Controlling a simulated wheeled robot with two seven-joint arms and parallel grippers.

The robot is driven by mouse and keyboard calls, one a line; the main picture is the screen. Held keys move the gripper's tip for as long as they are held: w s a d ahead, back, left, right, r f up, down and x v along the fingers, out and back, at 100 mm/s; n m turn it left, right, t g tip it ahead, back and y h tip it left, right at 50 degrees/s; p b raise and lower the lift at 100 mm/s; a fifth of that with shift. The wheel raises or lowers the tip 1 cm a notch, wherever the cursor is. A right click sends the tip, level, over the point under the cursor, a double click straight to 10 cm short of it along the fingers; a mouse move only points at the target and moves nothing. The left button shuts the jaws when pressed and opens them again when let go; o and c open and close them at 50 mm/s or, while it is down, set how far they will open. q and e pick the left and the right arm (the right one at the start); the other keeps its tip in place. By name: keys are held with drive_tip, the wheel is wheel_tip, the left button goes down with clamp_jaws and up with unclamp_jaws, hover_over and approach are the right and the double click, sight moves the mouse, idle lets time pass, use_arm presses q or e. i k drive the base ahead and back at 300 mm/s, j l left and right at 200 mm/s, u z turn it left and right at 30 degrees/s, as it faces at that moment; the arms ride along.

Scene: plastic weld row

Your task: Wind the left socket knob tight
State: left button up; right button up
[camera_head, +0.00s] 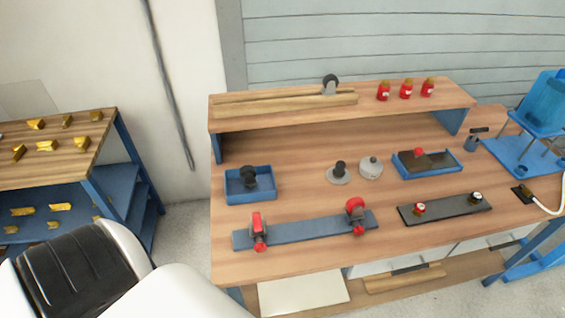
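A blue-grey bar (305,231) lies on the workbench and carries two upright fittings. The left fitting (257,223) is red and dark, with a red knob (260,246) low at its front. The right fitting (354,208) is also red and dark, with a red knob (359,230) at its front. A dark plate (446,209) to the right holds a red-and-white knob piece (419,208) at its left and a black-and-white one (475,197) at its right. Which knob is the left socket's, and how tight any knob is, I cannot tell. Neither gripper is in view.
The wooden workbench (300,267) has a raised shelf with red bottles (405,90). Blue trays (251,198) (397,167) and round grey parts (370,168) stand behind the bar. A blue stand (525,155) is at right. A table with yellow pieces (36,124) stands left.

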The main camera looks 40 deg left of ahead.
sight(260, 246)
drive_tip(key=k+j+z, duration=0.2)
drive_tip(key=j, duration=0.15)
drive_tip(key=j+z, duration=0.15)
drive_tip(key=j, duration=0.25)
drive_tip(key=k+j+z, duration=0.4)
drive_tip(key=j, duration=0.25)
